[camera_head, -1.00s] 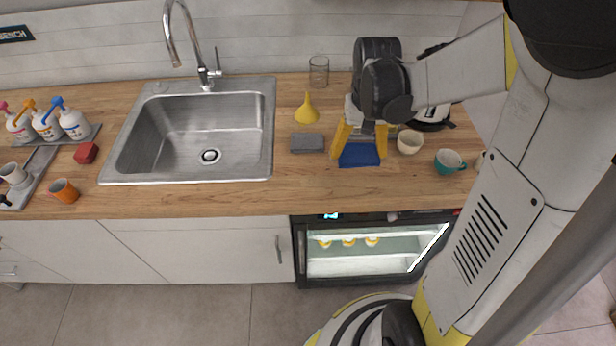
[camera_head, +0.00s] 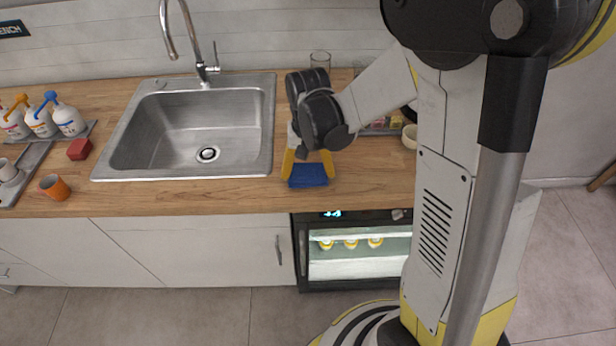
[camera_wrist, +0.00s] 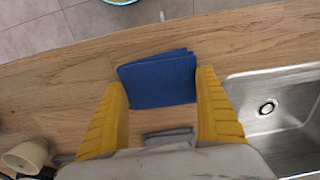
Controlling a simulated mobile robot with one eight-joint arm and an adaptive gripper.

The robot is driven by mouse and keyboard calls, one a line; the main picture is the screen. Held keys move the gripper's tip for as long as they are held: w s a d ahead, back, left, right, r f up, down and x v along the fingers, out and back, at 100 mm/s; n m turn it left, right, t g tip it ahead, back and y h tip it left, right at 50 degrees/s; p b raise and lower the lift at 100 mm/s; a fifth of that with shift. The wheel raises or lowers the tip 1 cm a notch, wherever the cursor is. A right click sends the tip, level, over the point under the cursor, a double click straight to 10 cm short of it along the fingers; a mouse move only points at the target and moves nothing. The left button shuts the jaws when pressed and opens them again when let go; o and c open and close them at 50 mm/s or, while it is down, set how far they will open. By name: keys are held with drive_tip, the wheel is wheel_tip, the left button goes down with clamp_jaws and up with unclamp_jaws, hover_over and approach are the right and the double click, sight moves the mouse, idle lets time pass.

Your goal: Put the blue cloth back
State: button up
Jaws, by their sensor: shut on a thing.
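The blue cloth (camera_head: 308,176) is a folded, flat square at the front part of the wooden counter, right of the sink. My gripper (camera_head: 308,170) points down and its yellow fingers are shut on the cloth from both sides. In the wrist view the cloth (camera_wrist: 158,80) spans the gap between my fingertips (camera_wrist: 160,86), with wood around it. I cannot tell whether it touches the counter or hangs just above it.
The steel sink (camera_head: 195,130) lies left of my gripper. A grey block (camera_wrist: 168,137) is on the counter behind the cloth. A cream cup (camera_head: 410,136) stands to the right, and a glass (camera_head: 320,62) at the back. The counter's front edge is close.

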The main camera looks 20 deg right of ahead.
drive_tip(key=shift+f, duration=0.45)
drive_tip(key=shift+f, duration=0.25)
drive_tip(key=o, duration=1.1)
drive_tip(key=shift+r, duration=0.1)
drive_tip(key=shift+r, duration=0.1)
